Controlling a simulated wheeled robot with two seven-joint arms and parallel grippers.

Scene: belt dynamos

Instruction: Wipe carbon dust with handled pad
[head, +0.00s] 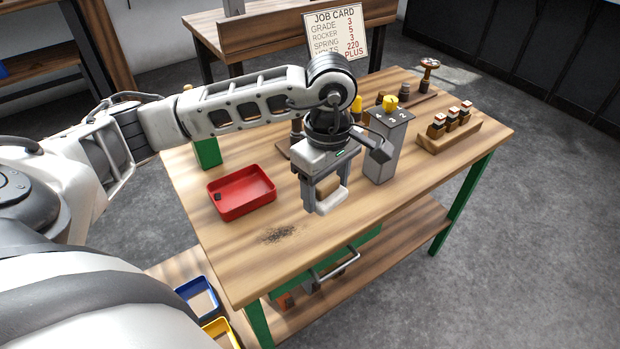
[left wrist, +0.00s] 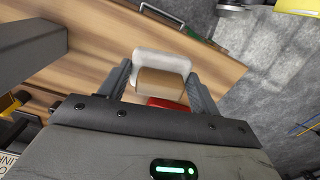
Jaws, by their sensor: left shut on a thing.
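My left gripper (head: 325,197) is shut on the handled pad and holds it over the workbench. The pad's white body shows under the fingers in the head view (head: 331,203). In the left wrist view the left gripper's two fingers (left wrist: 158,90) sit on either side of the pad's tan handle (left wrist: 160,84), with the white pad (left wrist: 162,62) beyond it. I cannot tell whether the pad touches the bench. A dark smudge of carbon dust (head: 277,235) lies on the bench top near its front edge, left of and nearer than the pad. My right gripper is not in view.
A red tray (head: 243,209) with a small dark piece in it stands left of the gripper. A grey numbered block (head: 385,155) with a yellow knob stands close on the right. A wooden rack (head: 449,136) holds several small pieces. The workbench (head: 400,215) is clear at front right.

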